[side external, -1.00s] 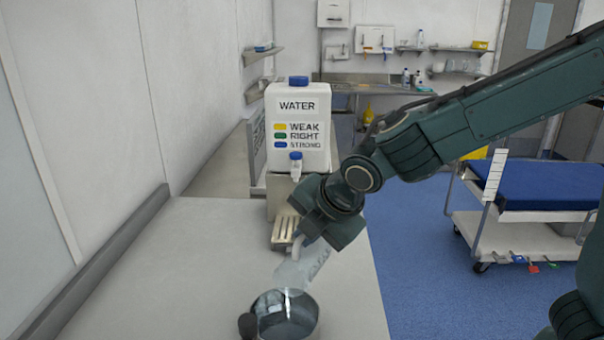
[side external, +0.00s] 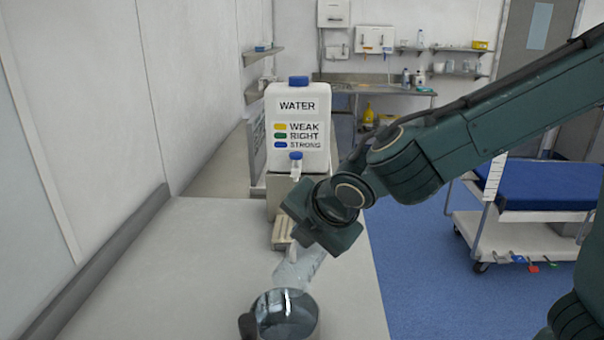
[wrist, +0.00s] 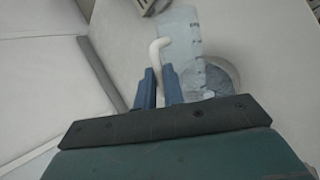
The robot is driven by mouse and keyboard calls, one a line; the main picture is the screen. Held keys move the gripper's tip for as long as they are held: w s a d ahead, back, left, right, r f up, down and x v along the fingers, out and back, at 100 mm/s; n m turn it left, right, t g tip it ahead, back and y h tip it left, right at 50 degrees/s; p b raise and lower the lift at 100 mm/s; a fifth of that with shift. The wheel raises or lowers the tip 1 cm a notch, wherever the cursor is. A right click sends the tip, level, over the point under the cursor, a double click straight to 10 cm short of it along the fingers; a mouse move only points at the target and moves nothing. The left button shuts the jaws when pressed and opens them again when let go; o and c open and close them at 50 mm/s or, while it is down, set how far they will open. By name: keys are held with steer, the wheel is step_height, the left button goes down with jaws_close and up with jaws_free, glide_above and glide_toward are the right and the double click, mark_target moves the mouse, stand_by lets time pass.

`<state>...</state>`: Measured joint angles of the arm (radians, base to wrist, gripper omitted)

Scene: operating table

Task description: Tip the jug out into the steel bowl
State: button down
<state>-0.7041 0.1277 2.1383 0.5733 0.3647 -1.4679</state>
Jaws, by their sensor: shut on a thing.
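The clear jug (side external: 299,269) is tilted over the counter, its lower-left end just above and behind the steel bowl (side external: 285,317). In the wrist view my gripper (wrist: 159,72) is shut on the jug's white handle (wrist: 155,50), between two blue fingers. The jug body (wrist: 181,32) shows there to the right of the handle, and the bowl (wrist: 222,66) lies beyond it, partly hidden by the jug. I cannot tell how much liquid is in the jug. In the side view my gripper's fingers are mostly hidden by the wrist.
A white water container (side external: 298,128) with a blue cap and tap stands on a steel stand behind my wrist. A slatted drip tray (side external: 283,232) sits below its tap. A dark round thing (side external: 247,325) is at the bowl's left. The counter's left side (side external: 170,270) is clear.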

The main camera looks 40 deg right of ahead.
steer(key=shift+s+a+r+n+t+h+p, duration=0.15)
steer(key=shift+s+a+n+t+h+p, duration=0.1)
steer(key=shift+a+h, duration=0.2)
steer(key=shift+s+a+r+n+t+h+p, duration=0.15)
steer(key=shift+a+t+h, duration=0.15)
steer(key=shift+a, duration=0.2)
stand_by(0.5)
steer(key=shift+s+a+r+n+t+h, duration=0.1)
steer(key=shift+s+a+n+t+h, duration=0.15)
steer(key=shift+a+h, duration=0.4)
steer(key=shift+s+a+r+n+t+h, duration=0.15)
steer(key=shift+s+a+t+h, duration=0.15)
steer(key=shift+a+h, duration=0.3)
stand_by(0.6)
steer(key=shift+p, duration=0.35)
stand_by(0.5)
steer(key=shift+w+d+m+g+y, duration=0.3)
steer(key=shift+d+y, duration=0.2)
steer(key=shift+d, duration=0.25)
steer(key=shift+w+d+f+m+g+y, duration=0.15)
steer(key=shift+w+d+f+g+y, duration=0.1)
steer(key=shift+d+y, duration=0.25)
steer(key=shift+w+d+f+m+g+y, duration=0.15)
steer(key=shift+d+g+y, duration=0.1)
steer(key=shift+d+y, duration=0.2)
steer(key=shift+w+d, duration=0.1)
steer(key=shift+d, duration=0.05)
